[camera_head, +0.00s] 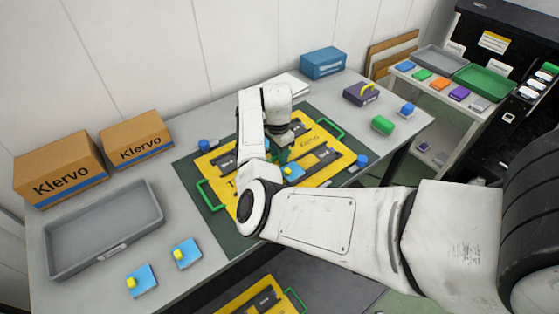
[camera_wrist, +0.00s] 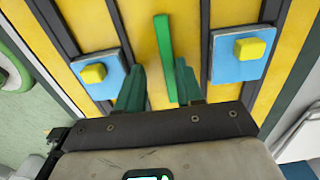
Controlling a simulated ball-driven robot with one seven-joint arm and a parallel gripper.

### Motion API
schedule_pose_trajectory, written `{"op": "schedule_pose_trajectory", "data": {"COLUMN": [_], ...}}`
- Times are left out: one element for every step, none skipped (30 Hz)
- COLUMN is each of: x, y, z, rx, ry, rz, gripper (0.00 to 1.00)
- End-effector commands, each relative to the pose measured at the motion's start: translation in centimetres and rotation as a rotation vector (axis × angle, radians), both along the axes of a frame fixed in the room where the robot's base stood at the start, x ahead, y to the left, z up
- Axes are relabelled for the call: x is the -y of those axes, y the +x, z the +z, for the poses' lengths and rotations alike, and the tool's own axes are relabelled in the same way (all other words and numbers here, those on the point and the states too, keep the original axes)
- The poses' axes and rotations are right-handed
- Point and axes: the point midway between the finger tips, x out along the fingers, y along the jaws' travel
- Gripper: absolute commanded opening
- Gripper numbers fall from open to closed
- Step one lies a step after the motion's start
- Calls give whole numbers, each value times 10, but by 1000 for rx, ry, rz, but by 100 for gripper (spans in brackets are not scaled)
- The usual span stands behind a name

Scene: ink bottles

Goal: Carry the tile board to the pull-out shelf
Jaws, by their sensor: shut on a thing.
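The yellow tile board (camera_head: 219,164), with dark rails and green end handles, is over the dark green mat on the bench. It fills most of the wrist view (camera_wrist: 85,17). A green bar (camera_wrist: 163,42) stands up from its middle. My gripper (camera_wrist: 159,73) has its green fingers on either side of this bar and is shut on it. In the head view my gripper (camera_head: 283,156) is at the board's middle, partly hidden by my arm. Blue tiles with yellow knobs (camera_wrist: 240,55) sit on the board. I cannot tell whether the board is lifted.
A dark surface (camera_head: 335,287), perhaps the pull-out shelf, lies below the bench front with another yellow board (camera_head: 258,299). Blue jars (camera_head: 204,145) flank the mat. A grey tray (camera_head: 105,228), cartons (camera_head: 60,168), loose blue tiles (camera_head: 187,253) and a green block (camera_head: 382,125) are on the bench.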

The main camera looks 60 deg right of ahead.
Motion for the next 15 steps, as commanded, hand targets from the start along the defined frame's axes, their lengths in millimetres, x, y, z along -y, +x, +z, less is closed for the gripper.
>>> {"op": "schedule_pose_trajectory", "data": {"x": [-1, -1, -1, -1, -1, -1, -1, 0, 0, 0, 0, 0, 0, 0, 0], "y": [5, 5, 5, 5, 5, 5, 5, 6, 6, 6, 6, 6, 6, 6, 6], "z": [-7, -7, -6, -6, -6, -6, -6, -4, -4, -3, -2, -1, 0, 1, 3], "rx": [20, 19, 19, 19, 19, 19, 20, 20, 20, 20, 20, 20, 20, 19, 19], "ry": [-2, -2, -2, -2, -2, -2, -3, -4, -4, -5, -5, -5, -5, -6, -6], "rz": [6, 6, 6, 6, 6, 6, 6, 5, 5, 5, 5, 5, 5, 4, 4], "gripper": [0, 0, 0, 0, 0, 0, 0, 0, 0, 0, 0, 0, 0, 0, 0]}}
